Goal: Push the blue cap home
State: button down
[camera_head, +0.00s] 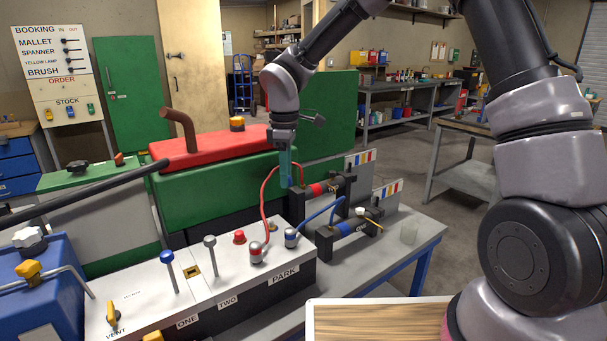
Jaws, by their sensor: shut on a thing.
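A silver cap with a blue band (292,237) sits on the bench panel near the PARK label, with a blue hose (320,222) rising from it. A similar cap with a red hose (257,251) stands to its left. My gripper (285,172) points down above and behind the caps, left of the red-banded cylinder. It is shut on a slim teal-blue piece; I cannot tell what this is.
A red-topped green machine (215,150) rises behind.

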jog(key=a, duration=0.9)
